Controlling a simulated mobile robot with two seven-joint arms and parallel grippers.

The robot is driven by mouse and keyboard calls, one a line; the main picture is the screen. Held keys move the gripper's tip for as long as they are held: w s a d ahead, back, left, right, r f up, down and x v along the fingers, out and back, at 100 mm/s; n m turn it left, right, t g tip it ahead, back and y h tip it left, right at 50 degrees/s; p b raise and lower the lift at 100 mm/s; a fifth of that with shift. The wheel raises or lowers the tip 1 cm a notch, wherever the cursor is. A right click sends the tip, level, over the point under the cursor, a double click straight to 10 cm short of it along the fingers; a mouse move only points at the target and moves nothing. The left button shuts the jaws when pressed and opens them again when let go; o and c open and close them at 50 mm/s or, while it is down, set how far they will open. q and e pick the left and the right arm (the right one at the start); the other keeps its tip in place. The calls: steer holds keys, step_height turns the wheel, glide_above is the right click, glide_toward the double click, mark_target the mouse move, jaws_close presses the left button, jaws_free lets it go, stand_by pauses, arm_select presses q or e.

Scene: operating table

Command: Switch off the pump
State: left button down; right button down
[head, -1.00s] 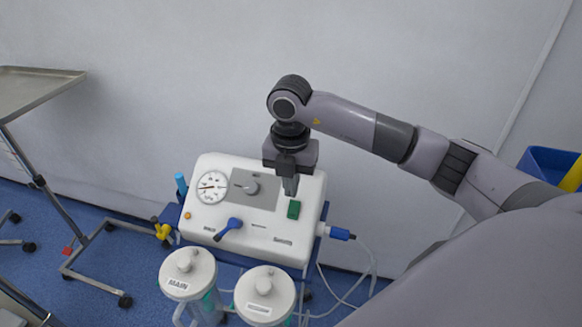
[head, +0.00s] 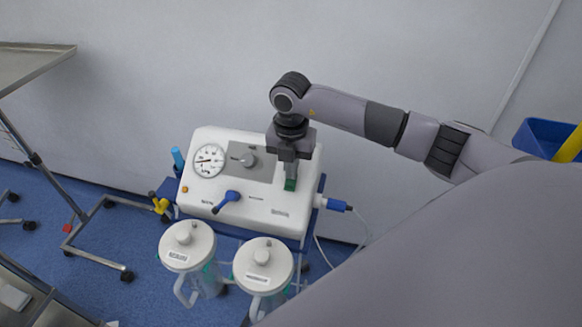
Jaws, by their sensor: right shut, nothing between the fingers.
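The pump (head: 235,206) is a white box with a round gauge (head: 209,160), a grey knob (head: 247,159) on a grey panel and a blue lever (head: 227,201) on its front. A green switch (head: 290,185) sits at the right of its top face. My right gripper (head: 290,178) points down, shut and empty, with its fingertips at the green switch and covering part of it. I cannot tell whether they touch it or how the switch is set. My left gripper is not in view.
Two lidded canisters (head: 187,245) (head: 263,265) stand in front of the pump. A blue connector (head: 338,205) with a tube sticks out at its right. A metal tray stand (head: 30,66) is at the left, a blue bin (head: 540,138) at the far right. The wall is close behind.

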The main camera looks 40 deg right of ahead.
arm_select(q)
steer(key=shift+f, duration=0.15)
arm_select(e)
steer(key=shift+w+d+f, duration=0.1)
steer(key=shift+d+f, duration=0.05)
steer(key=shift+d, duration=0.05)
steer(key=shift+a, duration=0.15)
arm_select(q)
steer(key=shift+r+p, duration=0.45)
steer(key=shift+p, duration=0.05)
arm_select(e)
steer(key=shift+s+a, duration=0.5)
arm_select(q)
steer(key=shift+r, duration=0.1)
